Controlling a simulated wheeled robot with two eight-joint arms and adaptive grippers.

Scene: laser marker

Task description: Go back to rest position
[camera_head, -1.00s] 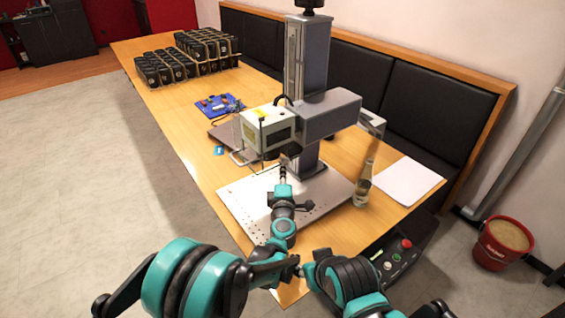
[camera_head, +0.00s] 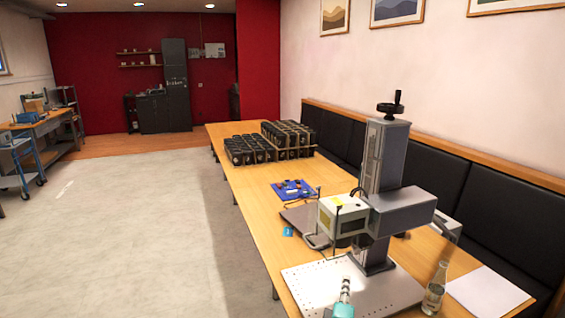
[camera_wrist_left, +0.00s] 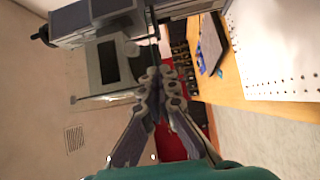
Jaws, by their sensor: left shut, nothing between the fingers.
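The laser marker stands on the wooden table, with a grey column (camera_head: 384,155) and a pale laser head (camera_head: 342,218) over a perforated base plate (camera_head: 312,284). My left gripper (camera_head: 347,283) shows small at the bottom of the head view, over the plate and below the laser head. In the left wrist view its fingers (camera_wrist_left: 158,76) are together with nothing between them. The laser head (camera_wrist_left: 105,62) fills the upper left of that view, and the perforated plate (camera_wrist_left: 280,50) is at right. My right gripper is out of view.
A clear bottle (camera_head: 435,288) and white paper (camera_head: 487,293) are right of the machine. A blue tray (camera_head: 293,190) and racks of black items (camera_head: 288,138) lie farther along the table (camera_head: 240,192). The floor at left is open. Black padded seating lines the wall.

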